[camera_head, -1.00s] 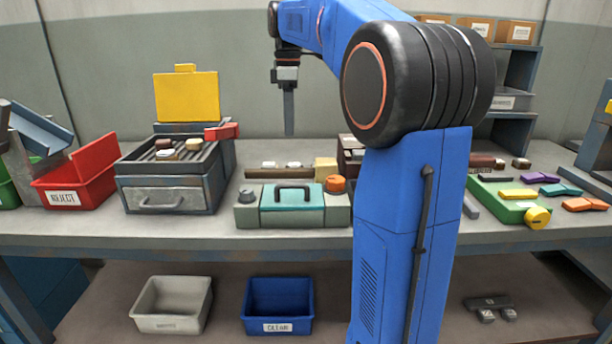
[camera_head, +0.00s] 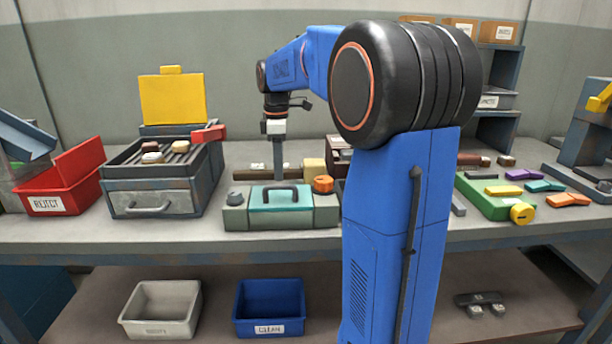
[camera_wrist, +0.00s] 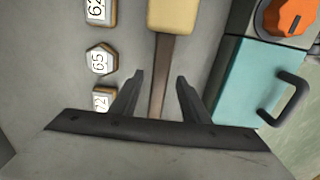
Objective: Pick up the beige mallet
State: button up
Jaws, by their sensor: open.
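The beige mallet lies on the bench behind the teal-topped box, its block-shaped head (camera_head: 314,168) showing in the head view. In the wrist view the head (camera_wrist: 173,14) is at the top edge and the brown handle (camera_wrist: 160,70) runs down between my fingers. My gripper (camera_wrist: 158,80) is open and empty, its two fingers on either side of the handle in the picture. In the head view my gripper (camera_head: 278,170) points down just behind the box, left of the mallet head. The box hides the fingertips' lower end, and I cannot tell their exact height.
The teal-topped box (camera_head: 237,218) with a dark handle and orange knob (camera_head: 323,184) stands close in front. Several numbered pieces (camera_wrist: 102,60) lie left of the handle. A grill unit (camera_head: 150,198) and red bin (camera_head: 60,200) stand further left.

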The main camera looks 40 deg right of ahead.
jog(key=shift+f, duration=1.9)
jog(key=shift+c, duration=0.7)
grip_shut()
jog(key=shift+r, duration=0.15)
